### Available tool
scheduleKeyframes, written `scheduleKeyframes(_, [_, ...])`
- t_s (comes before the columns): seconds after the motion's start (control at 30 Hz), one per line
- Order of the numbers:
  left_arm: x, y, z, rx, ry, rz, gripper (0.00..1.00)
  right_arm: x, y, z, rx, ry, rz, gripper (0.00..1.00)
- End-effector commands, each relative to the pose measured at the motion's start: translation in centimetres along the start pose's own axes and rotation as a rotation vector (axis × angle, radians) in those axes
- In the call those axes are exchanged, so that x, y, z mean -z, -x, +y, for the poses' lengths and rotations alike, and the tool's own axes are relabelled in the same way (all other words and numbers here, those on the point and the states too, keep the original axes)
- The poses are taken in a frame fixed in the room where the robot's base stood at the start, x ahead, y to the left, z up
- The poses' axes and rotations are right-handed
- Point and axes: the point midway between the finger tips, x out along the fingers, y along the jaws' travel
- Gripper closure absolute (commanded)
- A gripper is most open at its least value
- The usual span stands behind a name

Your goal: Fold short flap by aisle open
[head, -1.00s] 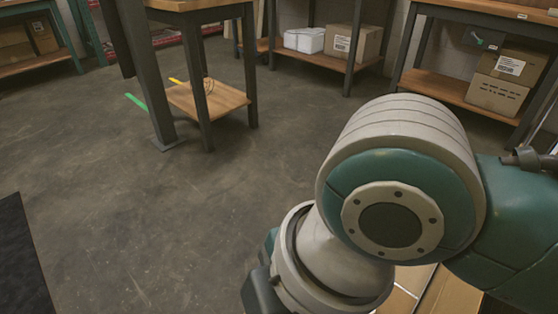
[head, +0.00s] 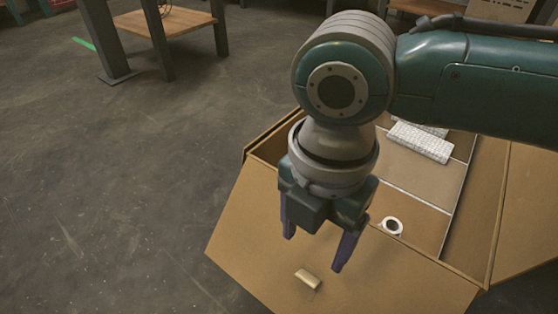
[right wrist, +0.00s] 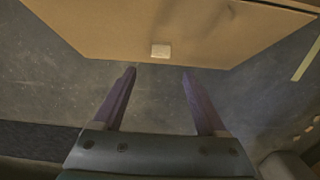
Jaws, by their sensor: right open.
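An open cardboard box (head: 497,165) stands at the lower right of the head view. A broad flap (head: 245,235) slopes outward from its near side, with a small pale tab (head: 307,278) on it. A wide flap (head: 530,215) spreads out on the right. I cannot tell for sure which flap is the short one by the aisle. My right gripper (head: 314,252) is open and empty, pointing down over the near flap, just above the tab in the picture. In the right wrist view, a flap (right wrist: 150,25) with the tab (right wrist: 160,51) lies beyond the open fingers.
Inside the box are dividers, a white textured block (head: 420,141) and a white ring-shaped part (head: 392,226). A table with a wooden lower shelf (head: 185,20) stands at the back left. The grey floor (head: 110,190) left of the box is clear.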

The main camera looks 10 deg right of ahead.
Motion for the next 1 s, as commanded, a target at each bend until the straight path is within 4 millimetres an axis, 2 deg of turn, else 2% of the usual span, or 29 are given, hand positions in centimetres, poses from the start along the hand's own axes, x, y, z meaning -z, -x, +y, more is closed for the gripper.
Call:
scheduleKeyframes(0.27, [-0.6,-1.9,-0.1,0.006,-0.007,0.001,0.5,-0.1,-2.3,-0.1,0.003,0.004,-0.002,0.25])
scheduleKeyframes(0.6, [-2.3,-7.0,0.0,0.007,-0.009,0.001,0.5,-0.1,-8.5,-0.1,0.002,0.004,-0.002,0.25])
scheduleKeyframes(0.7, [-2.6,-8.1,0.0,0.007,-0.009,0.0,0.5,-0.1,-9.7,-0.1,0.002,0.004,-0.002,0.25])
scheduleKeyframes(1.0, [-2.7,-8.3,0.1,0.005,-0.006,0.0,0.5,-0.1,-10.1,-0.1,0.002,0.003,-0.002,0.25])
